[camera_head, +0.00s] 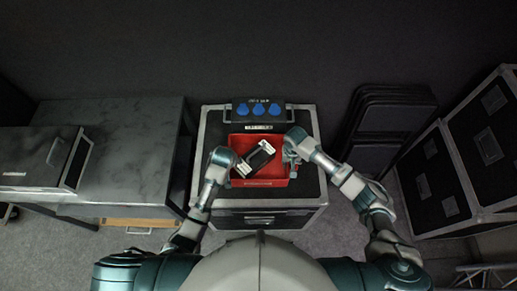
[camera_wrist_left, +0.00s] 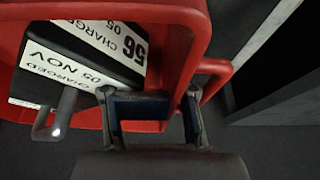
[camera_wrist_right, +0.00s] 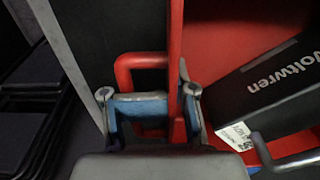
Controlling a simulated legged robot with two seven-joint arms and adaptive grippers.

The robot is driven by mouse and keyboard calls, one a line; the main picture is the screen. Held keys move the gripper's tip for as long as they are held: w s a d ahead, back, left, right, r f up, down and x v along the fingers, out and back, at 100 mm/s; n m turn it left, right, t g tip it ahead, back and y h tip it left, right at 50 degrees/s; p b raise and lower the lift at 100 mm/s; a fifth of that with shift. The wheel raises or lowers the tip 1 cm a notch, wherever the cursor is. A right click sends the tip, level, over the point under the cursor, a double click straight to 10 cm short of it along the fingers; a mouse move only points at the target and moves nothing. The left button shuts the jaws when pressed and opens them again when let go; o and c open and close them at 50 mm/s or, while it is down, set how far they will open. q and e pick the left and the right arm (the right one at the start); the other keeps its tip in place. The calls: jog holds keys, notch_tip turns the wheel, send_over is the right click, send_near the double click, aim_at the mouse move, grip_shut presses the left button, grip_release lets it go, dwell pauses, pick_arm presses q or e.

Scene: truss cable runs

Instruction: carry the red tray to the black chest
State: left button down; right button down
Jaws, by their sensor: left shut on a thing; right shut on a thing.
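The red tray (camera_head: 265,183) is over the top of the black chest (camera_head: 312,180), which has silver edges; I cannot tell whether it rests on it. A black battery-like block (camera_head: 254,160) with white labels lies in the tray; its labels show in the left wrist view (camera_wrist_left: 85,60). My left gripper (camera_wrist_left: 150,105) is shut on the tray's left side, by its red handle. My right gripper (camera_wrist_right: 148,98) is shut on the tray's right side, by the handle (camera_wrist_right: 125,72). In the head view my left gripper (camera_head: 232,167) and right gripper (camera_head: 289,155) flank the tray.
A black box with three blue round caps (camera_head: 258,109) stands at the chest's back edge, behind the tray. A grey-topped table (camera_head: 130,150) is at left, with a metal-edged case (camera_head: 35,155) on it. Dark stacked chairs (camera_head: 385,120) and a tall black case (camera_head: 440,170) stand right.

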pick_arm(q)
jog(key=shift+w+a+r, duration=0.1)
jog(key=shift+w+r, duration=0.1)
jog(key=shift+w, duration=0.05)
pick_arm(e)
jog(key=shift+f, duration=0.15)
jog(key=shift+d, duration=0.1)
